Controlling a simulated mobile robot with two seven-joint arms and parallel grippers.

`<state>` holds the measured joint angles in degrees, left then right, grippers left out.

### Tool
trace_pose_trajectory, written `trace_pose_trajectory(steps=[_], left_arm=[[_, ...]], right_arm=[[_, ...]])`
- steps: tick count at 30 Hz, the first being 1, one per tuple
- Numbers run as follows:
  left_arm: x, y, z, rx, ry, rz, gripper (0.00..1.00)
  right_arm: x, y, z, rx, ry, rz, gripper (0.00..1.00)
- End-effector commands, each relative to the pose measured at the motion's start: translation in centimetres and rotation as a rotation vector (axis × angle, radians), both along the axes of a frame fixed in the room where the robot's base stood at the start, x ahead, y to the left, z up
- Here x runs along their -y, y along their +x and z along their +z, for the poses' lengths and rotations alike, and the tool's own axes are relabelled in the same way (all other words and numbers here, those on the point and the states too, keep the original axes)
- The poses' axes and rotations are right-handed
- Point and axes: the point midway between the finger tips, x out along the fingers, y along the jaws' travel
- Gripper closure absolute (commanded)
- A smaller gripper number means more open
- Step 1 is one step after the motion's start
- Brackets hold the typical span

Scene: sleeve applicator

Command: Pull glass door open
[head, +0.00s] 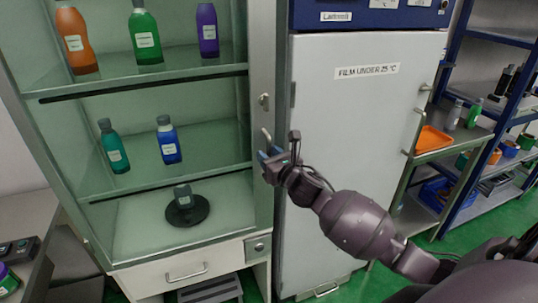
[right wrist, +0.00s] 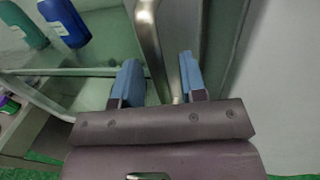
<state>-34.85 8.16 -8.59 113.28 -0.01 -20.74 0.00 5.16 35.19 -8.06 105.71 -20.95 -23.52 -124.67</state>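The glass door (head: 262,70) closes the front of a pale green cabinet with bottles inside. It looks shut. Its metal bar handle (head: 266,136) is on the right-hand frame, below a small lock. My right gripper (head: 268,156) is at the lower part of this handle. In the right wrist view, the handle (right wrist: 150,40) runs down between the two blue fingers of the gripper (right wrist: 160,80). The fingers are apart, with visible gaps beside the bar. The handle's lower end is partly hidden in the head view. My left gripper is not in view.
Bottles stand on the cabinet shelves, with a round black device (head: 187,209) at the bottom. A drawer (head: 185,268) is below. A large white refrigerator door (head: 350,150) stands close on the right. Farther right are a trolley with an orange tray (head: 432,139) and blue shelving.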

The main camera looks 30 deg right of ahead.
Motion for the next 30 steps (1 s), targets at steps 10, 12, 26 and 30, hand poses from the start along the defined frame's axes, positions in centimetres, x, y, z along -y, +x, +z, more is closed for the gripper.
trace_pose_trajectory(steps=[10,12,26,30], left_arm=[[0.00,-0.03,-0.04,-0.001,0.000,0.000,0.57],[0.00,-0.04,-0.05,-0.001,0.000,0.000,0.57],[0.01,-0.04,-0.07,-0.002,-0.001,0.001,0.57],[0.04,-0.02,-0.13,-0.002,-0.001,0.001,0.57]], right_arm=[[0.00,0.26,0.02,0.001,0.000,0.000,0.65],[0.00,0.25,0.02,0.001,0.000,0.000,0.75],[-0.03,0.27,0.02,0.001,0.000,0.000,1.00],[-0.27,0.53,-0.01,0.000,0.000,0.000,1.00]])
